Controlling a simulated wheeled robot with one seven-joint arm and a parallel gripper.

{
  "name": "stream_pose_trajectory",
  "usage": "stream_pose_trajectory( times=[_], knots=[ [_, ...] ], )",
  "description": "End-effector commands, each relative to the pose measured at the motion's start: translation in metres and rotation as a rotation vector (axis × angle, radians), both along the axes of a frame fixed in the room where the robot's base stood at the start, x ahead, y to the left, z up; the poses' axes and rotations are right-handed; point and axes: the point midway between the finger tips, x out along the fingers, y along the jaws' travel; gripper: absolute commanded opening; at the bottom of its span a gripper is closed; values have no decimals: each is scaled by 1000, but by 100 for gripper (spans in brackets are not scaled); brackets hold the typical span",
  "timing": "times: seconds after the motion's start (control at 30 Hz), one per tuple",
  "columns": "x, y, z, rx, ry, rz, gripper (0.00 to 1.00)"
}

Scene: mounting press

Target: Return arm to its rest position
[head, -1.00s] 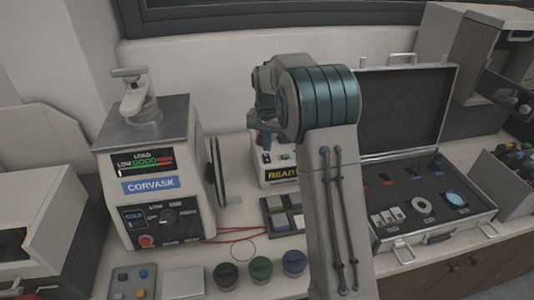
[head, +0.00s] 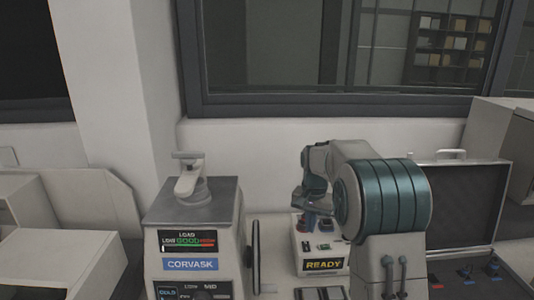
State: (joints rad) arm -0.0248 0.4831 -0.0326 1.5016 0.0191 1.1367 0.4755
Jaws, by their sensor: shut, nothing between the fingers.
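My arm (head: 385,205) rises at the right of the head view and bends away from me. Its wrist hangs down in front of the white wall, above and beside the small box with the READY display (head: 324,265). My gripper (head: 308,222) is small and partly blended with the things behind it. It is shut and holds nothing. I cannot tell how far it is above the box. The Corvask press (head: 190,262) stands left of the arm, with a lever clamp (head: 189,178) on its top. Its load display shows a coloured bar with GOOD in green.
An open dark case (head: 465,205) stands right of and behind my arm. White equipment (head: 50,245) stands at the left, and a grey cabinet (head: 518,165) at the far right. A window (head: 350,55) fills the wall above. The wall space above the press is free.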

Motion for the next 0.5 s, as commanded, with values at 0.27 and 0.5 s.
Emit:
stream_pose_trajectory(
  times=[0.27,0.5],
  knots=[
    [-75,0,51,-2,-74,118,0],
    [-146,0,73,-14,-136,224,0]
  ],
)
